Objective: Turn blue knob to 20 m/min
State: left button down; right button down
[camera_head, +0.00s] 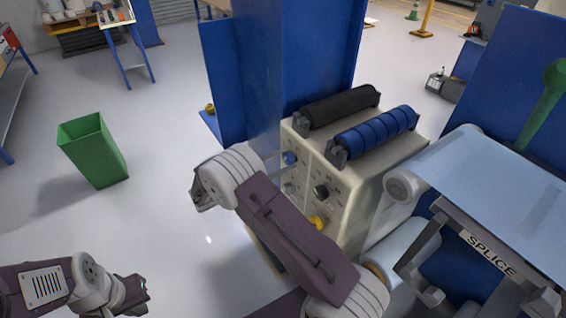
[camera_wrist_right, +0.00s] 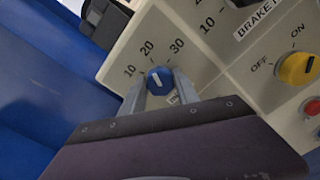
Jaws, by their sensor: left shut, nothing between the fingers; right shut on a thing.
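The blue knob (camera_wrist_right: 160,80) is on the beige control panel (camera_wrist_right: 115,62), below a dial marked 10, 20 and 30. Its white pointer line leans slightly up and left, roughly toward the 20; the exact reading is hard to tell. In the head view the blue knob (camera_head: 290,158) is at the panel's upper left. My right gripper (camera_head: 280,160) is shut on the knob, one finger on each side in the wrist view. My left gripper (camera_head: 143,288) is shut and empty, low on the left, far from the panel.
A black knob (camera_head: 321,191) and a yellow knob (camera_head: 317,222) sit right of the blue one. A black roller (camera_head: 340,106) and a blue roller (camera_head: 375,132) lie on top of the machine. A green bin (camera_head: 92,152) stands left on open floor.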

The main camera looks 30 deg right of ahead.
dwell(0.4)
jog(key=c, duration=0.9)
grip_release()
jog(key=a+b, duration=0.2)
jog(key=a, duration=0.7)
jog(key=shift+s, duration=0.4)
